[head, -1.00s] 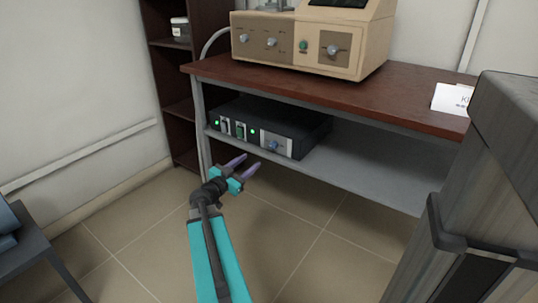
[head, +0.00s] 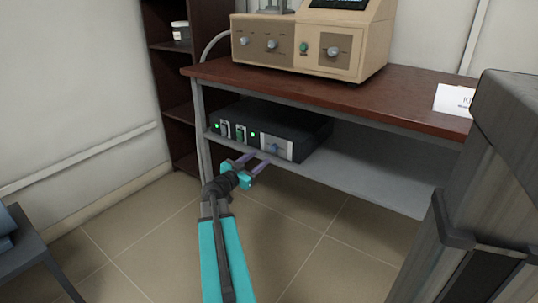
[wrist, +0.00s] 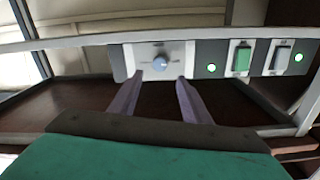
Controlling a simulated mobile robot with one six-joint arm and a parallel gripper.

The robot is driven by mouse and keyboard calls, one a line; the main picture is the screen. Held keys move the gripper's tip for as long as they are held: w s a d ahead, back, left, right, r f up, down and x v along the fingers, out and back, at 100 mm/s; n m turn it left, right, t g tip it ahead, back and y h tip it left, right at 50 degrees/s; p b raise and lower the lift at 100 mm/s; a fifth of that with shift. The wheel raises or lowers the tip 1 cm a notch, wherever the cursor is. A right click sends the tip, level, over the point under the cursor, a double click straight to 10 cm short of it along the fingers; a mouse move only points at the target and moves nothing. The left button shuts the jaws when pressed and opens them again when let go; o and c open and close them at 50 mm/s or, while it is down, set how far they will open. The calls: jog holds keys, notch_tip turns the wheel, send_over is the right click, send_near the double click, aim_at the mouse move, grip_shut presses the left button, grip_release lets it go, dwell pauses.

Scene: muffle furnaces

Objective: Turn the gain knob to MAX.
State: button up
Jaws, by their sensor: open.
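A blue-grey knob (head: 275,147) sits on the pale panel at the right end of a black box (head: 285,122) on the lower shelf. In the wrist view the same knob (wrist: 160,61) shows between and just beyond my fingertips, with a pointer line and small marks too blurred to read. I cannot tell from its lettering whether it is the gain knob. My gripper (head: 259,159) is open and empty, in front of and slightly below the panel. In the wrist view its two purple fingers (wrist: 160,79) point at the knob without visibly touching it.
The black box also has lit green lamps and two switches (wrist: 241,59). The shelf edge (head: 345,181) runs below it, and the brown tabletop (head: 410,92) overhangs it. A beige instrument (head: 310,45) with several knobs stands above. A grey cabinet (head: 500,160) stands at right.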

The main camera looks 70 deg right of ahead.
aim_at(272, 148)
jog(key=b+x, duration=0.2)
jog(key=x, duration=0.5)
jog(key=shift+w+f, duration=0.1)
jog(key=shift+f, duration=0.05)
jog(key=shift+s+d+b, duration=0.25)
jog(key=shift+d+b, duration=0.15)
jog(key=shift+d, duration=0.25)
jog(key=c, duration=1)
jog(key=shift+s+a, duration=0.1)
jog(key=shift+a, duration=0.05)
jog(key=shift+c, duration=0.2)
